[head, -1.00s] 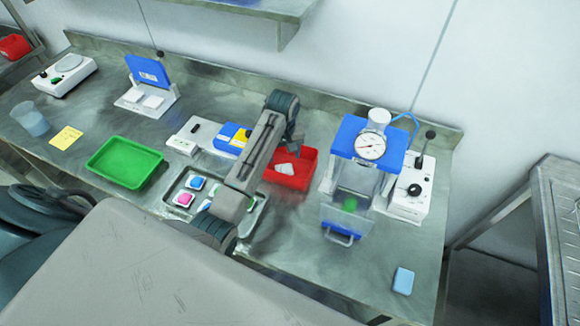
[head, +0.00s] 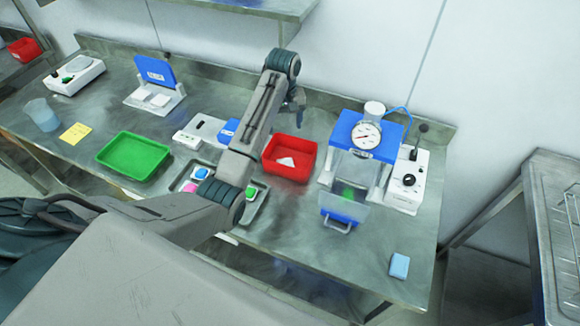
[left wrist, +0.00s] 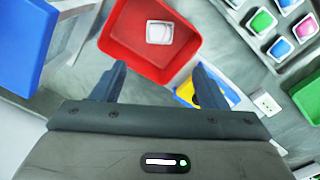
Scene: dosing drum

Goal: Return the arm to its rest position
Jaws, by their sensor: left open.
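My left arm reaches across the bench in the head view. Its gripper (head: 297,100) is above and behind the red bin (head: 285,172), clear of it, with the jaws partly hidden by the wrist. In the left wrist view the two fingers (left wrist: 160,76) are spread apart with nothing between them. The red bin (left wrist: 115,40) lies beyond the fingertips, with one white square pod (left wrist: 160,32) inside it. My right gripper is in neither view.
A clear dosing drum with a blue top and gauge (head: 352,135) stands right of the bin. A metal tray of coloured pods (head: 197,172) lies partly under my arm. A green tray (head: 133,155) is at left. A wall shelf (head: 240,8) hangs above.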

